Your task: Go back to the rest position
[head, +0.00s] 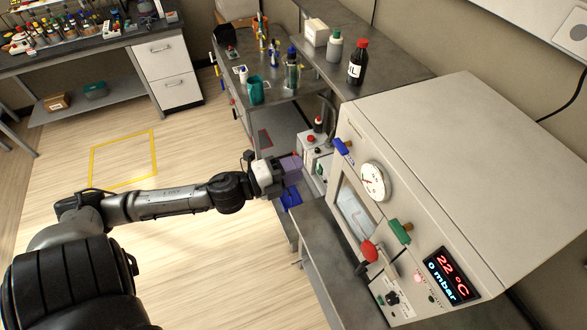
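My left arm reaches in from the lower left, stretched nearly level across the head view. Its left gripper (291,165) is at the middle of the picture, in front of a small pale device (316,150) on the bench. A purplish grey part shows at the gripper's end; I cannot tell whether it is the fingers or a held thing. The finger gap is too small to see. My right gripper is not in view.
A large beige oven-like cabinet (450,150) with a dial (373,181), knobs and a lit display (447,276) fills the right. A bench (290,95) with bottles and a teal cup (256,90) stands behind. Open floor (200,270) lies below my arm, with a yellow square (91,163) marked left.

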